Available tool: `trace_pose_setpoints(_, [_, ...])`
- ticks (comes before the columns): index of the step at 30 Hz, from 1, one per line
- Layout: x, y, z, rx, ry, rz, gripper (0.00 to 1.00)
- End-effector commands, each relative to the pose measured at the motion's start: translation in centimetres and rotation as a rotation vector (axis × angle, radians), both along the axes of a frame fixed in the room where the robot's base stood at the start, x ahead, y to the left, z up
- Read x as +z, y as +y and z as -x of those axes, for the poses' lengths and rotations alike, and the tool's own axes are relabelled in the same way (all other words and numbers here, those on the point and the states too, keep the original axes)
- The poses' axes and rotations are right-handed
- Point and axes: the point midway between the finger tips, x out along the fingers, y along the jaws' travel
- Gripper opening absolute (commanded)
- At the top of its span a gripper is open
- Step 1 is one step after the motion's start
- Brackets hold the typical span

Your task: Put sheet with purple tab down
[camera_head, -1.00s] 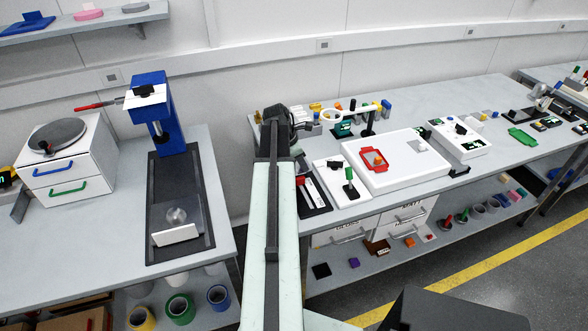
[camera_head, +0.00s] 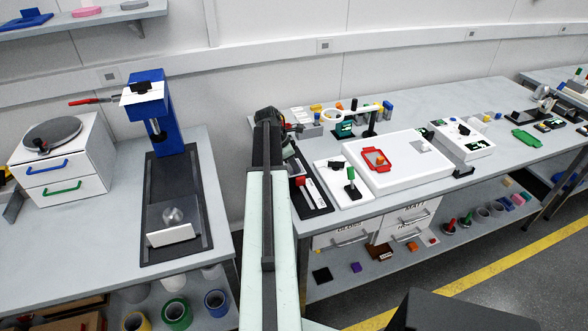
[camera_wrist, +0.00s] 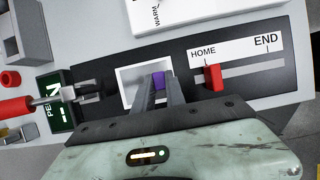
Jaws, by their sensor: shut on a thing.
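My gripper (camera_wrist: 160,88) is shut on a small purple tab (camera_wrist: 158,80) in the wrist view. A pale rectangle with a white border (camera_wrist: 124,72) shows around the fingertips, over a black panel. I cannot tell whether it is the tab's sheet or part of the panel, or whether it touches the panel. The fingers hide part of it. In the head view my gripper (camera_head: 270,122) is at the far end of my arm, by the left end of the right-hand bench. The sheet cannot be made out there.
The black panel (camera_wrist: 230,90) has a red slider knob (camera_wrist: 213,78) near HOME. A small screen (camera_wrist: 55,102) and a red-handled tool (camera_wrist: 15,108) are close on the left.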

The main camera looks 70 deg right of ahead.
Motion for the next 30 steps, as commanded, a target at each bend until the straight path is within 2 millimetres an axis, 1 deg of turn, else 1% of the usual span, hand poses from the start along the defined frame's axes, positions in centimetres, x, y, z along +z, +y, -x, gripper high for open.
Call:
trace_pose_setpoints(1, [-0.4, 0.0, 0.0, 0.000, 0.000, 0.000, 0.00])
trace_pose_setpoints(2, [-0.3, 0.0, 0.0, 0.000, 0.000, 0.000, 0.21])
trace_pose_setpoints(3, [-0.2, 0.0, 0.0, 0.000, 0.000, 0.000, 0.32])
trace_pose_setpoints(4, [-0.2, 0.0, 0.0, 0.000, 0.000, 0.000, 0.37])
trace_pose_setpoints(13, [-0.1, 0.0, 0.1, -0.001, 0.000, 0.000, 0.37])
trace_pose_setpoints(17, [0.6, 0.0, 0.0, -0.001, 0.000, 0.000, 0.37])
trace_pose_setpoints(20, [1.9, 0.3, -0.3, 0.000, 0.000, 0.000, 0.37])
trace_pose_setpoints(23, [3.7, 0.7, -0.7, 0.000, 0.001, -0.001, 0.37])
trace_pose_setpoints(30, [9.2, 2.1, -2.3, 0.000, 0.001, -0.001, 0.37])
